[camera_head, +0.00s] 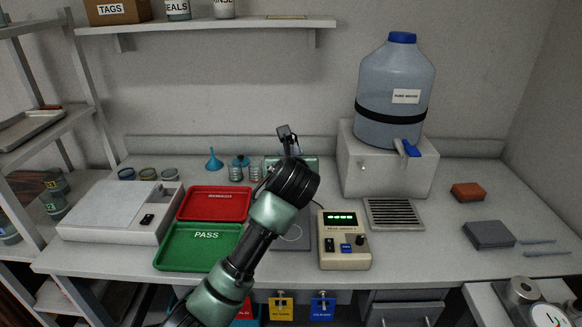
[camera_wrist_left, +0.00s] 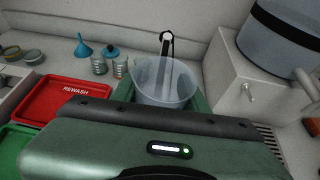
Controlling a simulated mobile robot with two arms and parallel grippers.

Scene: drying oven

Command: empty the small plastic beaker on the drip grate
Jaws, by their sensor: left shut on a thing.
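My left gripper (camera_wrist_left: 160,98) is shut on the small clear plastic beaker (camera_wrist_left: 150,84), with a green finger on each side of it. The beaker looks near upright; I cannot tell what is in it. In the head view the dark wrist of my left arm hides the beaker, and only parts of the green gripper (camera_head: 291,164) show behind it. The drip grate (camera_head: 394,214) is a slatted metal panel on the bench, under the tap of the big water bottle (camera_head: 395,93). It is bare, and my left gripper is to its left. My right gripper is not in view.
A dark stand with a pale rod (camera_wrist_left: 167,42) rises at the beaker; I cannot tell whether the rod is in or behind it. A beige meter (camera_head: 344,240) stands left of the grate. Red (camera_head: 213,203) and green (camera_head: 197,246) trays lie left. A grey block (camera_head: 488,234) sits right.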

